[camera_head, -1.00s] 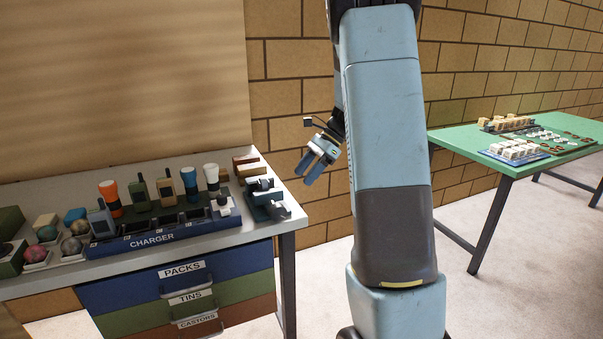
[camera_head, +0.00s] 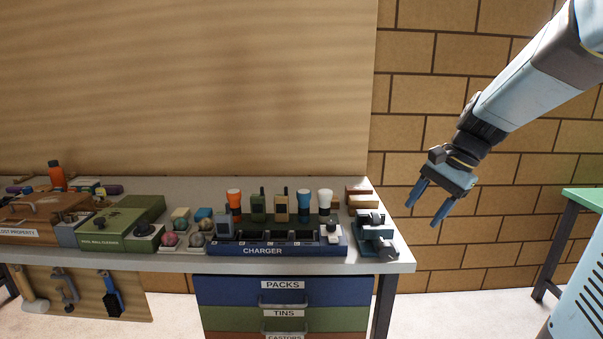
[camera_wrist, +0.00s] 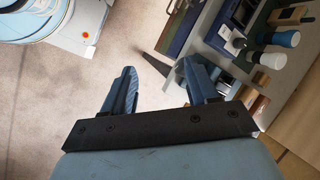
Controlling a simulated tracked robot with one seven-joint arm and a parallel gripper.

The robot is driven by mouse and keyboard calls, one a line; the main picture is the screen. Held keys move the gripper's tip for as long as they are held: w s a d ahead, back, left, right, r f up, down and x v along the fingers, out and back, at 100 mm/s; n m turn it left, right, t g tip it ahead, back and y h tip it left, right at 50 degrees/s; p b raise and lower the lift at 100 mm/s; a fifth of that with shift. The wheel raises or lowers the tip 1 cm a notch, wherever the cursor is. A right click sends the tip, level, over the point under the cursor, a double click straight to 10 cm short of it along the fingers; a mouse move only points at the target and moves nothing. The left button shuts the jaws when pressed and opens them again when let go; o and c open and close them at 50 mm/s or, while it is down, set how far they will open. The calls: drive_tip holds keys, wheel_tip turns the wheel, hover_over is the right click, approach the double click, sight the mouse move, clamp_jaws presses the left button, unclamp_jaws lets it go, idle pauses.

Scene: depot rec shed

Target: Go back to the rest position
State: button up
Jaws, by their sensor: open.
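My gripper (camera_head: 430,206) hangs in the air to the right of the workbench's right end, in front of the brick wall. Its two blue fingers point down and to the left, spread apart with nothing between them. In the wrist view the open fingers (camera_wrist: 154,85) show with bare floor between them, and the bench edge with torches lies to the right. My arm reaches in from the upper right of the head view.
The workbench (camera_head: 405,262) carries a blue charger (camera_head: 290,249) with radios and torches, a grey-blue clamp-like device (camera_head: 374,235) at its right end, and a green box (camera_head: 130,222). Drawers (camera_head: 283,286) sit below. A green table (camera_head: 584,199) stands at the right edge. Pale floor is free between.

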drive_tip(key=s+a+r+n+t+h, duration=0.1)
drive_tip(key=s+n+t+h, duration=0.1)
drive_tip(key=s+n, duration=0.3)
drive_tip(key=s+a+r+n+t+h, duration=0.2)
drive_tip(key=s+n, duration=0.2)
drive_tip(key=s, duration=0.6)
drive_tip(key=shift+s+r+n+t, duration=0.2)
drive_tip(key=shift+n+t, duration=0.1)
drive_tip(key=shift+n, duration=0.1)
drive_tip(key=shift+a, duration=0.1)
idle(0.7)
